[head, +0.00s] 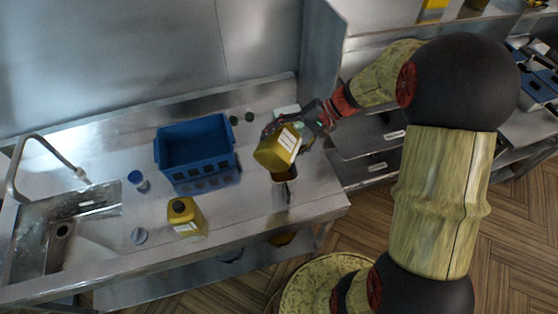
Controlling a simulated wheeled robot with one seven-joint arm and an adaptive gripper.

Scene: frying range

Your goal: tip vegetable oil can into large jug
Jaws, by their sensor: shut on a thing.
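My gripper (302,128) is shut on a yellow vegetable oil can (271,152) with a pale label. It holds the can tilted in the air over the right part of the steel counter. Just below the can stands a jug (280,194), its upper part partly covered by the can. A dark brown patch shows between the can and the jug; I cannot tell whether it is oil or the jug's inside. A second yellow can (183,212) with a dark cap stands upright on the counter, left of the jug.
A blue crate (207,182) stands at the middle of the counter. A blue-capped container (137,180) and a grey round lid (139,236) lie left, near the sink (62,232) and tap (45,140). Small green caps (249,116) lie behind. A steel panel (322,45) rises at the right.

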